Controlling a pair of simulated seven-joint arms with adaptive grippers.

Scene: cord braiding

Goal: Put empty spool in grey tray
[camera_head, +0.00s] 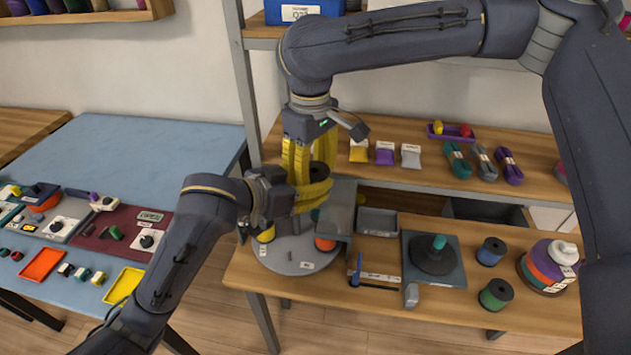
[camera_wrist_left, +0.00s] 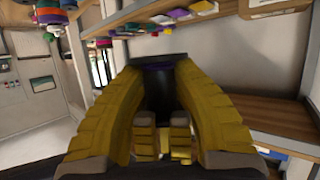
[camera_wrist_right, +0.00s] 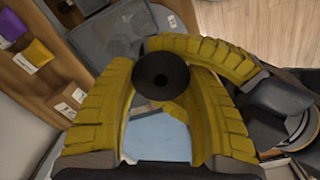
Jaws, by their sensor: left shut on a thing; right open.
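The empty spool, black and bare, (camera_head: 319,171) is up in the air above the left part of the workbench. My left gripper (camera_head: 314,190) is shut on it; the spool shows dark between its yellow fingers in the left wrist view (camera_wrist_left: 158,88). My right gripper (camera_head: 298,165) comes down from above with yellow fingers open, close beside the spool. In the right wrist view the spool's round black end (camera_wrist_right: 160,75) lies between its fingers; I cannot tell whether they touch. The small grey tray (camera_head: 377,222) stands on the bench, right of the grippers.
A round grey turntable (camera_head: 298,258) lies below the grippers. A black spindle on a square plate (camera_head: 434,262), blue (camera_head: 491,251) and green (camera_head: 496,294) spools and a stack of coloured discs (camera_head: 549,266) stand to the right. A shelf with cord bundles (camera_head: 482,160) runs behind.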

